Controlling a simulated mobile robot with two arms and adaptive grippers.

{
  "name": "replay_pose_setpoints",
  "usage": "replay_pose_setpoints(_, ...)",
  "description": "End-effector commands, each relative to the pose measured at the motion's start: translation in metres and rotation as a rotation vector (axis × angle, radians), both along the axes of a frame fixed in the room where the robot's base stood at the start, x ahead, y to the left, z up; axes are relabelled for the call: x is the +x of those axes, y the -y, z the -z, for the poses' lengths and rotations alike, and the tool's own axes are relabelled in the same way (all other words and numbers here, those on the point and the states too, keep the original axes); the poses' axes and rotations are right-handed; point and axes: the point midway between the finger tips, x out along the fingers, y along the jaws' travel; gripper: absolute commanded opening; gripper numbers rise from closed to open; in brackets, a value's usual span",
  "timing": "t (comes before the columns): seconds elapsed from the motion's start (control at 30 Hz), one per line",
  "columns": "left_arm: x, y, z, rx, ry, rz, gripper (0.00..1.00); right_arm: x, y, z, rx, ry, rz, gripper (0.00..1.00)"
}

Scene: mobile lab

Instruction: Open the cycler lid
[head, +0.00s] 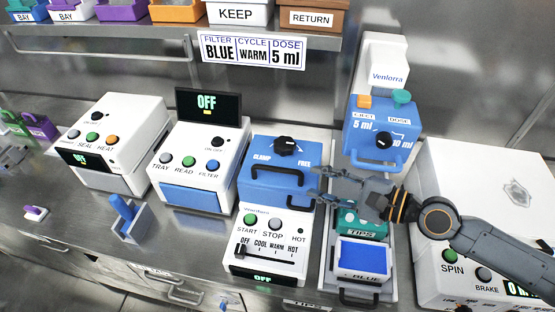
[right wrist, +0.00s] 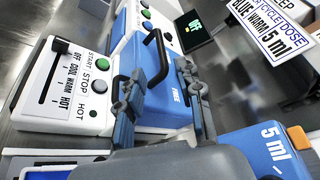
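The cycler (head: 268,235) is a white machine with a blue lid (head: 262,160), which looks shut. The lid has a black handle (head: 277,172) and a black knob (head: 286,146) between the words CLAMP and FREE. I cannot tell the knob's setting for sure. My right gripper (head: 314,186) is open and empty at the right side of the lid. In the right wrist view its two fingers (right wrist: 160,98) are spread, with the handle (right wrist: 157,58) beyond and between them; contact is unclear. Part of my left gripper (head: 12,157) shows at the left edge, away from the cycler.
The blue dosing unit (head: 381,130) and teal tips box (head: 362,222) stand close right of the cycler. A white reader (head: 201,160) is at its left, a white sealer (head: 112,143) farther left. A white spinner (head: 485,180) is beneath my right arm. A shelf runs above.

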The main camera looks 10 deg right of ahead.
Motion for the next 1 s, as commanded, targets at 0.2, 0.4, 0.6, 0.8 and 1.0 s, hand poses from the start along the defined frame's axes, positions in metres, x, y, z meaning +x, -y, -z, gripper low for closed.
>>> replay_pose_setpoints(0.2, -0.014, -0.001, -0.029, 0.001, -0.019, 0.000, 0.43, 0.025, -0.031, 0.001, 0.006, 0.002, 0.002, 0.36)
replay_pose_setpoints(0.4, 0.006, 0.000, -0.043, -0.001, 0.009, 0.000, 0.43, 0.048, -0.061, 0.011, 0.003, 0.001, 0.000, 0.36)
replay_pose_setpoints(0.6, 0.019, 0.002, -0.050, -0.003, 0.030, 0.000, 0.43, 0.063, -0.079, 0.019, 0.002, 0.001, 0.000, 0.36)
replay_pose_setpoints(0.8, 0.011, 0.001, -0.050, -0.002, 0.018, 0.000, 0.43, 0.067, -0.086, 0.023, -0.002, 0.001, -0.001, 0.36)
replay_pose_setpoints(1.0, 0.004, 0.000, -0.049, 0.000, 0.006, 0.000, 0.43, 0.067, -0.085, 0.023, -0.001, 0.002, 0.000, 0.36)
